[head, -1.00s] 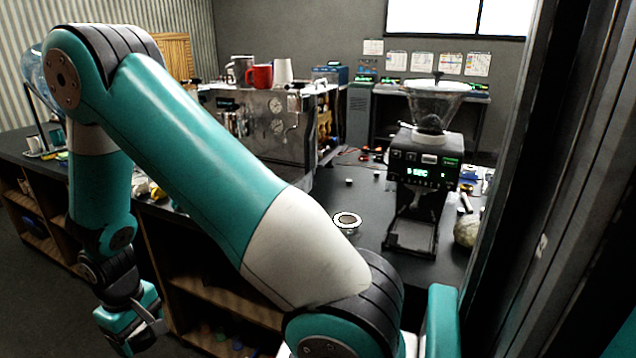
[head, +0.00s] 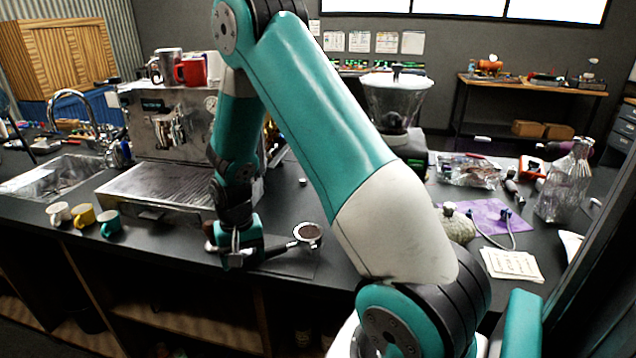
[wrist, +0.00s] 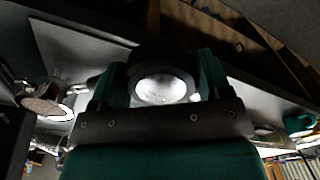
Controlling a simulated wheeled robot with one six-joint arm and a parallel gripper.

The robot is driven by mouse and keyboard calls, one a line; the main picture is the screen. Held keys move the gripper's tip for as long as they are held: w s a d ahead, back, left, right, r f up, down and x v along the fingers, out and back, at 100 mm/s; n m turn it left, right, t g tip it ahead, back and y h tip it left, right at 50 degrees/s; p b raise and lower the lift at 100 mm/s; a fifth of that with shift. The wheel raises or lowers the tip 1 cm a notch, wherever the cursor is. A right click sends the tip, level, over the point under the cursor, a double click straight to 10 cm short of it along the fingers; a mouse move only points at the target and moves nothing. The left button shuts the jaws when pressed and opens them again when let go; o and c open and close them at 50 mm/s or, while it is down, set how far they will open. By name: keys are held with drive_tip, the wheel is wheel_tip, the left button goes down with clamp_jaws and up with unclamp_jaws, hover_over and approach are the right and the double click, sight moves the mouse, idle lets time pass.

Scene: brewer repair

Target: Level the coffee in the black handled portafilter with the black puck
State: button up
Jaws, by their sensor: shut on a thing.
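The portafilter (head: 308,234) lies on the dark counter in the head view, its round metal basket filled with brown coffee. Its handle points left toward my gripper. My gripper (head: 234,256) is at the counter's front edge, left of the basket. In the wrist view, my gripper (wrist: 160,68) is shut on the black puck (wrist: 162,88), a round black piece with a shiny metal face. The portafilter's basket (wrist: 45,106) shows at the left of the wrist view, apart from the puck. In the head view the puck cannot be made out.
The espresso machine (head: 170,135) stands behind and left of my gripper, with a red mug (head: 192,71) on top. Small cups, one of them yellow (head: 83,216), stand at the left. The grinder (head: 395,105) is partly behind my arm. A purple cloth (head: 490,215) lies right.

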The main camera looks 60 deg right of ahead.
drive_tip(key=d+r+m+p, duration=0.1)
drive_tip(key=d+r+m, duration=0.1)
drive_tip(key=s+d+r+m+p, duration=0.1)
drive_tip(key=d+r+m, duration=0.1)
drive_tip(key=d, duration=0.1)
drive_tip(key=s+d+r+m+p, duration=0.1)
drive_tip(key=d+r+m, duration=0.1)
drive_tip(key=d, duration=0.1)
drive_tip(key=shift+s+d+r+m, duration=0.1)
drive_tip(key=shift+r+m, duration=0.05)
drive_tip(key=shift+m, duration=0.25)
drive_tip(key=s+d+r+m+p, duration=0.2)
drive_tip(key=s+d+r+m, duration=0.2)
drive_tip(key=d+m, duration=0.3)
drive_tip(key=f+b, duration=0.5)
drive_tip(key=f, duration=0.1)
drive_tip(key=shift+d+f, duration=0.1)
drive_tip(key=shift+d, duration=0.1)
drive_tip(key=shift+s, duration=0.1)
drive_tip(key=shift+f+b, duration=0.55)
drive_tip(key=shift+f, duration=0.5)
idle(1.6)
